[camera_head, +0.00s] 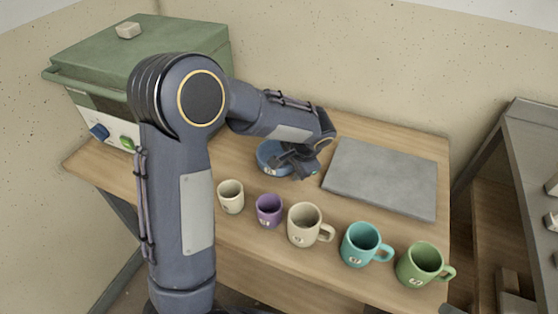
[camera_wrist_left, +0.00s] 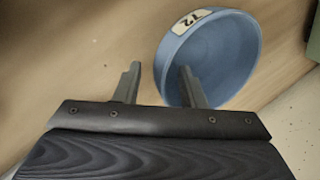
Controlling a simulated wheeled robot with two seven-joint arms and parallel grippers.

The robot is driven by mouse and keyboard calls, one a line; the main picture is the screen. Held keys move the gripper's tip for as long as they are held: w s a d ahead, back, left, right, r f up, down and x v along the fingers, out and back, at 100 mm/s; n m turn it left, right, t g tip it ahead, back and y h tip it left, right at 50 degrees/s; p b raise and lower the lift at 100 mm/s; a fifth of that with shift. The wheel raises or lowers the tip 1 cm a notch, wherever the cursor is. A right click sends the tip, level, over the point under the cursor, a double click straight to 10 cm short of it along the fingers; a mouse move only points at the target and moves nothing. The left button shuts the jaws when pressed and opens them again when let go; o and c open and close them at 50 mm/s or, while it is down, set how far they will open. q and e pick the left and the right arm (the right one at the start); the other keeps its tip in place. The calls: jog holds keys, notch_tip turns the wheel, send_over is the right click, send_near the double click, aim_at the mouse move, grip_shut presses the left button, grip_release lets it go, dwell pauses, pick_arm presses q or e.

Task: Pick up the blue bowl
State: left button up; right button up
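The blue bowl (camera_head: 267,158) is on the wooden table, partly hidden behind my left gripper (camera_head: 292,164) in the head view. In the left wrist view the bowl (camera_wrist_left: 226,52) shows its hollow inside and a label reading 12 on its outer wall. My left gripper's fingers (camera_wrist_left: 160,68) are apart there. One finger appears over the bowl's inside, the other outside its rim, so the near wall lies between them in the picture. I cannot tell whether either finger touches the bowl. My right gripper is not in view.
Along the front stand a cream cup (camera_head: 231,196), purple cup (camera_head: 268,211), beige mug (camera_head: 304,226), teal mug (camera_head: 361,244) and green mug (camera_head: 420,265). A grey slab (camera_head: 382,180) lies right of the bowl. A green kiln-like box (camera_head: 85,52) stands at the back left.

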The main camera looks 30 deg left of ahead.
pick_arm(q)
jog(key=shift+x, duration=1)
jog(key=shift+r, duration=0.1)
grip_shut()
jog(key=shift+r, duration=0.15)
